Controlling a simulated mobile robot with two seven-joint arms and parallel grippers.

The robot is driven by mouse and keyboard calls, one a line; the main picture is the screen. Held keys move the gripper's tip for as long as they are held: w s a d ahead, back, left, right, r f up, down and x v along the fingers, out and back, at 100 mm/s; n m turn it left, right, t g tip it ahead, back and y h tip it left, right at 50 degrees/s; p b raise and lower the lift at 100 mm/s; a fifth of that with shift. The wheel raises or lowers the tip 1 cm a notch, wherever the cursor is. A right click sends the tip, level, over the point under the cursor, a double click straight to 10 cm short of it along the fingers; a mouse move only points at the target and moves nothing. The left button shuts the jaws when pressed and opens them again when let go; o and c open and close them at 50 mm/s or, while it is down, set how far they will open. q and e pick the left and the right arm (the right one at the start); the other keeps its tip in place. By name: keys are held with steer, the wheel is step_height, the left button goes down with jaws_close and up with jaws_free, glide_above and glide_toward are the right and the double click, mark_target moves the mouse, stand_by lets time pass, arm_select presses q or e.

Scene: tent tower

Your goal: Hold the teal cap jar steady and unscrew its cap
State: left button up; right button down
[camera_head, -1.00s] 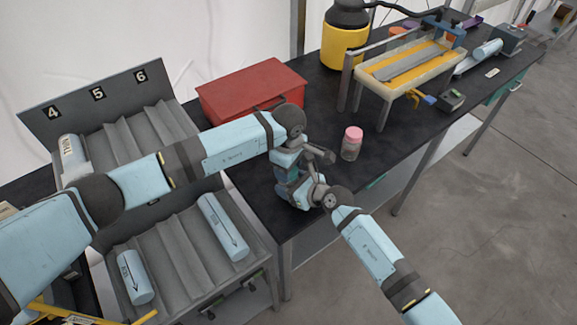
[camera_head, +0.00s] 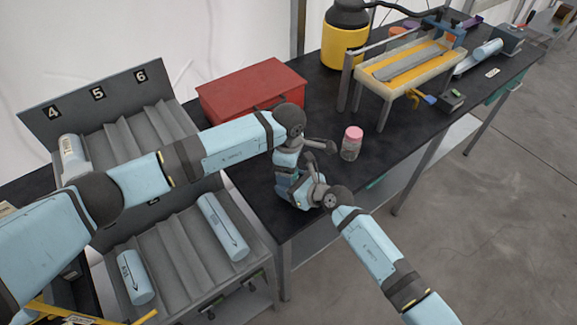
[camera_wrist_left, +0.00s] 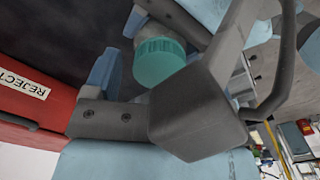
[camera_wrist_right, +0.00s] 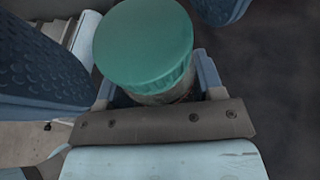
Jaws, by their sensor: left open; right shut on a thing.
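The teal cap jar shows its round teal cap (camera_wrist_right: 145,42) from close by in the right wrist view, and the cap shows in the left wrist view (camera_wrist_left: 160,62). Little of the glass body is visible below it. My right gripper (camera_wrist_right: 155,95) is shut on the jar body under the cap. My left gripper (camera_head: 318,152) is open close to the cap. In the right wrist view, blue textured pads lie on two sides of the cap, with a visible gap at the right. In the head view my arms hide the jar.
A pink-capped jar (camera_head: 351,143) stands on the black bench just right of my grippers. A red box (camera_head: 250,90) is behind my left arm; its REJECT label (camera_wrist_left: 22,84) shows close by in the left wrist view. A yellow-topped stand (camera_head: 410,70) is farther right.

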arm_select(q)
steer(key=shift+r, duration=2.25)
arm_select(e)
steer(key=shift+c, duration=0.8)
jaws_free()
